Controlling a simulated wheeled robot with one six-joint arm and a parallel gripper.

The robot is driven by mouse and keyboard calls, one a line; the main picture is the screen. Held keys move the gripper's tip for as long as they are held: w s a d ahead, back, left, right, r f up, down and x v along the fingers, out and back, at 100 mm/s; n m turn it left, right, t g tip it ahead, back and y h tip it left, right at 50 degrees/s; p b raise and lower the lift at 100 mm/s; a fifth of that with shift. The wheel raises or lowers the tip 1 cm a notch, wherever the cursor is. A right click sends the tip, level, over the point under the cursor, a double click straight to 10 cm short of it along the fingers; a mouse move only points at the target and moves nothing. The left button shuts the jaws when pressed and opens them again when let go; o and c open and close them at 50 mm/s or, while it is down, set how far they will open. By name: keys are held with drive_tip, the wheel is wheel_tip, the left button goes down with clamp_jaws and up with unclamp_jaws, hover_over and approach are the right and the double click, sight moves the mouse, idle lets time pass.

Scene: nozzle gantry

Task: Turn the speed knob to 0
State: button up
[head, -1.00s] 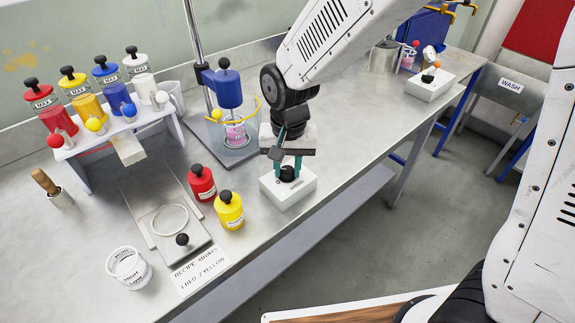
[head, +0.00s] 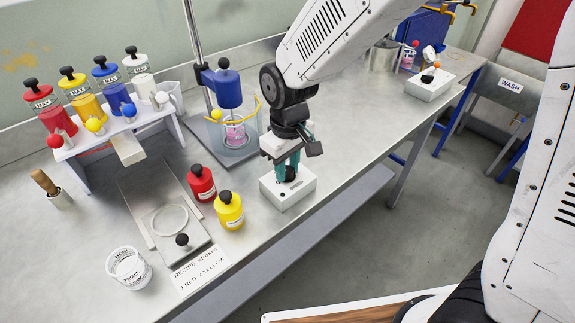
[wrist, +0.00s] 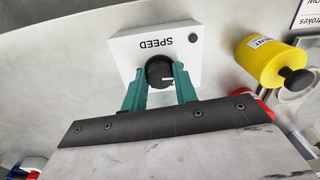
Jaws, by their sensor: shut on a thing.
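The speed knob (wrist: 159,72) is black with a white pointer mark and sits on a white box (wrist: 122,48) labelled SPEED, upside down in the wrist view. My gripper (wrist: 160,85) has its green fingers shut on the knob, one on each side. In the head view my gripper (head: 288,172) points down onto the white box (head: 285,195) near the bench's front edge. There the fingers partly hide the knob. The pointer's scale is too small to read.
A yellow bottle (head: 229,210) and a red bottle (head: 201,183) stand just left of the box. A mixer with a blue motor (head: 228,88) and a glass beaker stands behind. A scale (head: 168,218) and a white tub (head: 129,268) are further left.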

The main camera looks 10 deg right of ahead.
sight(288, 169)
drive_tip(key=shift+n, duration=0.5)
drive_tip(key=o, duration=1)
wheel_tip(288, 169, up, 8)
drive_tip(key=shift+w+f, duration=0.1)
drive_tip(key=s+d+r+m, duration=0.3)
drive_tip(key=s+d, duration=0.3)
drive_tip(key=d, duration=0.1)
drive_tip(key=s+d+r+m+t, duration=0.1)
drive_tip(key=s+d+r+m, duration=0.2)
drive_tip(key=s+d, duration=0.4)
drive_tip(key=s+d+r+m, duration=0.2)
drive_tip(key=s+d+r, duration=0.1)
drive_tip(key=s+d, duration=0.3)
drive_tip(key=shift+s+d+m+t, duration=0.3)
drive_tip(key=shift+d+m, duration=0.1)
drive_tip(key=shift+d, duration=0.15)
